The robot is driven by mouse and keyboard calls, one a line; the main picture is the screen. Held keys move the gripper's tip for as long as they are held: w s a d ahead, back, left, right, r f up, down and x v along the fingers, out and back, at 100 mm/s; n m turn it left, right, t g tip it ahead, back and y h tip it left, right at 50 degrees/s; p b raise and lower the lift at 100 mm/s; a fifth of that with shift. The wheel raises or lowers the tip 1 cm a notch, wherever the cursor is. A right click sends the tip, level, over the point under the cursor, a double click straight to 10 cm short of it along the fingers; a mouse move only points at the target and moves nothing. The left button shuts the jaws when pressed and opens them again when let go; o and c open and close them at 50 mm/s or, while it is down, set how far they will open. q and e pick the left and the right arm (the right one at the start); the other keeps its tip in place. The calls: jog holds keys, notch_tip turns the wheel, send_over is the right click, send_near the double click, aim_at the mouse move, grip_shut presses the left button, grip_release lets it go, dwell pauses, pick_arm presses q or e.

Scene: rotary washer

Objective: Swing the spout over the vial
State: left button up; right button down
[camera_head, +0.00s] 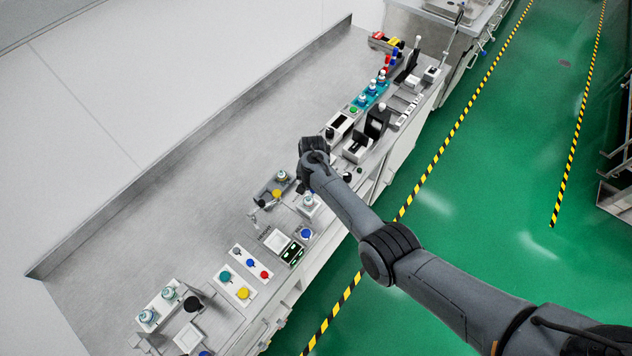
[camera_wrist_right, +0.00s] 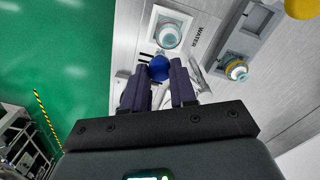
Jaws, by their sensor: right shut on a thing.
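My right gripper (camera_wrist_right: 166,66) is shut on a blue ball knob (camera_wrist_right: 159,69), which shows between its two dark fingers in the right wrist view. A teal-rimmed vial (camera_wrist_right: 168,35) stands in a pale square mount beside the word WATER, just beyond the knob. It also shows in the head view (camera_head: 309,201), below my right gripper (camera_head: 313,158). The fingers hide part of the knob. A pale, curved part (camera_wrist_right: 198,75) shows beside the right-hand finger; I cannot tell whether it is the spout. My left gripper is not in view.
A grey tray (camera_wrist_right: 214,62) with a yellow-topped vial (camera_wrist_right: 237,71) lies right of the mount. Other devices, including a panel with coloured buttons (camera_head: 246,272), line the bench's front edge. The back of the metal bench (camera_head: 200,170) is clear.

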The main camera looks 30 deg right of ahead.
jog(key=shift+a+f+m, duration=0.1)
jog(key=shift+a+m, duration=0.8)
jog(key=shift+m, duration=0.3)
jog(key=c, duration=0.9)
grip_release()
jog(key=shift+w, duration=0.1)
jog(key=shift+r, duration=0.6)
notch_tip(320, 180, up, 10)
jog(key=p, duration=0.2)
jog(key=shift+f, duration=0.15)
